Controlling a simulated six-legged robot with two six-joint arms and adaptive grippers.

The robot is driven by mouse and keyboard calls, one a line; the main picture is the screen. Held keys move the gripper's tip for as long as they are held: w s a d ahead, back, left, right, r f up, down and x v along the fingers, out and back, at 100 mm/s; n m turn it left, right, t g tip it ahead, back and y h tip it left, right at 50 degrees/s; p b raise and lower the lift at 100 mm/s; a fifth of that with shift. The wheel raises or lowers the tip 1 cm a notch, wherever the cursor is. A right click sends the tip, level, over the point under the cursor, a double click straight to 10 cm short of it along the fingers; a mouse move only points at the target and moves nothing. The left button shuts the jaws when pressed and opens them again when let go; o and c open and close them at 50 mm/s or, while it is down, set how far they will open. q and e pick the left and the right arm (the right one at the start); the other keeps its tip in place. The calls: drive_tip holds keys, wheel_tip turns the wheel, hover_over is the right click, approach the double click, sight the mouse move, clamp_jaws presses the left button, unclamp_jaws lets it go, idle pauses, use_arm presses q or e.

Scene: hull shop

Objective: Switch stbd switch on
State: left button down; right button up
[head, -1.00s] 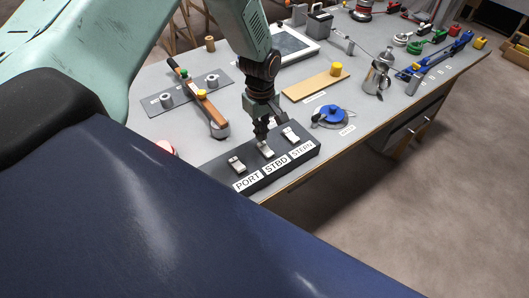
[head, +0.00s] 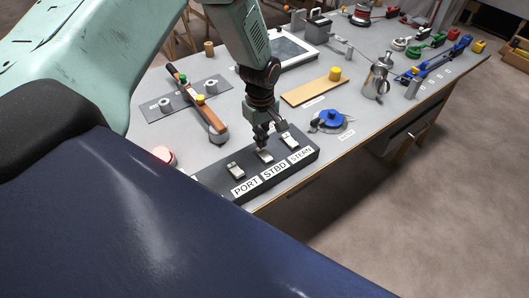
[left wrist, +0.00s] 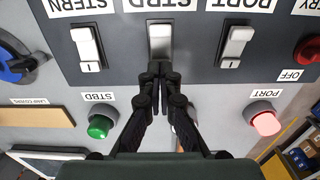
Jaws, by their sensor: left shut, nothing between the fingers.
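The stbd switch (head: 265,156) is the middle one of three pale rockers on a dark switch box (head: 215,176). It also shows in the left wrist view (left wrist: 160,40), upside down, between the STERN and PORT rockers. My left gripper (head: 262,148) is shut and empty, pointing down. Its fingertips (left wrist: 160,70) are at the near end of the stbd rocker in the wrist view and cover that end. I cannot tell whether they touch it, or which way this rocker is tipped. My right gripper is not in view.
The port switch (head: 235,171) and stern switch (head: 289,140) are close on either side. A green STBD lamp (left wrist: 100,127) and a pinkish, glowing PORT lamp (left wrist: 266,123) stand nearby. A wooden-handled lever (head: 202,108) and a blue-topped item (head: 331,118) lie around the box.

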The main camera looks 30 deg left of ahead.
use_arm(q)
drive_tip(key=shift+s, duration=0.1)
idle(0.4)
drive_tip(key=shift+f, duration=0.15)
drive_tip(key=shift+f, duration=0.25)
drive_tip(key=shift+f+b, duration=0.65)
idle(0.7)
drive_tip(key=shift+r, duration=0.1)
wheel_tip(320, 180, up, 7)
drive_tip(key=p, duration=0.7)
idle(0.5)
